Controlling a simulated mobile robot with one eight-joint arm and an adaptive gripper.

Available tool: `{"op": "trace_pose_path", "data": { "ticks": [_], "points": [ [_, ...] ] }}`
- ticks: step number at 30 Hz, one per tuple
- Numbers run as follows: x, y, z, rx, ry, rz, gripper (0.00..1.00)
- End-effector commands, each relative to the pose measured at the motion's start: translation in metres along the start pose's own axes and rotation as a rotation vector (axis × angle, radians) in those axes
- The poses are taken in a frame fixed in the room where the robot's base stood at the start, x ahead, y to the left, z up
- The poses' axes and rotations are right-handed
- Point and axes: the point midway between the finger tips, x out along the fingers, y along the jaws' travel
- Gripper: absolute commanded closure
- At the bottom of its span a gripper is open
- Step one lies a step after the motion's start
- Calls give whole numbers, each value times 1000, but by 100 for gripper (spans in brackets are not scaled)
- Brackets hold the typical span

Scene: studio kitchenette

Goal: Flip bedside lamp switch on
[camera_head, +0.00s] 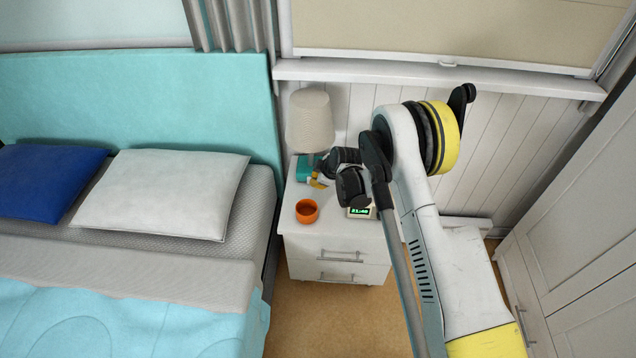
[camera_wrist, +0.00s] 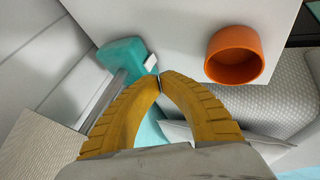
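The bedside lamp has a beige shade (camera_head: 309,120) and a teal base (camera_head: 303,167), and stands at the back left of the white nightstand (camera_head: 330,240). In the wrist view, the teal base (camera_wrist: 122,53) is just beyond my fingers and the shade (camera_wrist: 35,150) is at lower left. A small white piece, seemingly the switch (camera_wrist: 150,62), sits at the base's edge, right by my fingertips. I cannot tell whether they touch it. My gripper (camera_head: 318,181) is low beside the base. Its yellow fingertips (camera_wrist: 160,79) meet, with nothing visible between them.
An orange cup (camera_head: 307,211) stands at the nightstand's front left; it also shows in the wrist view (camera_wrist: 234,55). A digital clock (camera_head: 360,212) is partly hidden by my arm. The bed with a white pillow (camera_head: 160,193) is at left, a white wardrobe (camera_head: 585,215) at right.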

Motion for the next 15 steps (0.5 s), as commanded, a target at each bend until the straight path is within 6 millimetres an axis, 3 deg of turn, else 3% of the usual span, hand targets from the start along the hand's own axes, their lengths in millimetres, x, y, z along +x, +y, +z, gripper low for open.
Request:
{"op": "trace_pose_path", "data": {
  "ticks": [5,15],
  "points": [
    [-10,3,-7,0,0,1,100],
    [-10,3,-7,0,-1,0,100]
  ]
}}
